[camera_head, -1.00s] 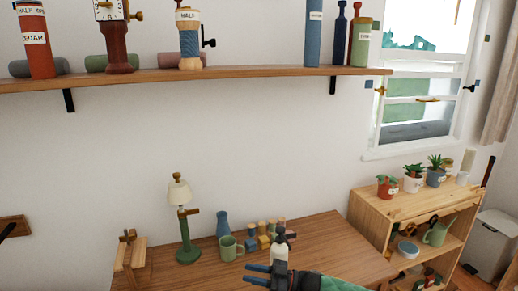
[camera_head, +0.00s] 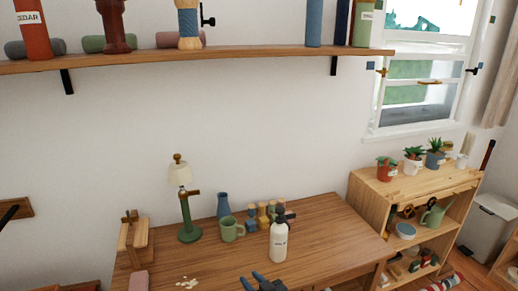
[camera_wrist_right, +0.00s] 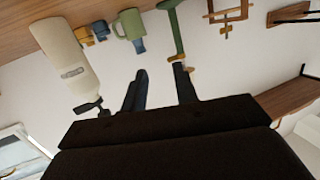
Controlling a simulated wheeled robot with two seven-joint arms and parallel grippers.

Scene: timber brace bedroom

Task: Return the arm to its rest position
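My right gripper (camera_head: 262,284) shows at the bottom edge of the head view, just in front of the desk. In the right wrist view its two dark fingers (camera_wrist_right: 160,88) stand apart with nothing between them, so it is open and empty. A white spray bottle (camera_head: 279,241) with a dark nozzle stands upright on the desk (camera_head: 318,240), beyond the gripper and apart from it. The bottle also shows at the left of the right wrist view (camera_wrist_right: 65,60). My left gripper is in neither view.
A green lamp (camera_head: 188,215), a green mug (camera_head: 231,230), a blue vase (camera_head: 223,205) and several small bottles stand on the desk. A wooden stand (camera_head: 133,240) is at left. A wall shelf (camera_head: 230,57) runs above. A wooden shelf unit (camera_head: 372,205) with plants stands at right.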

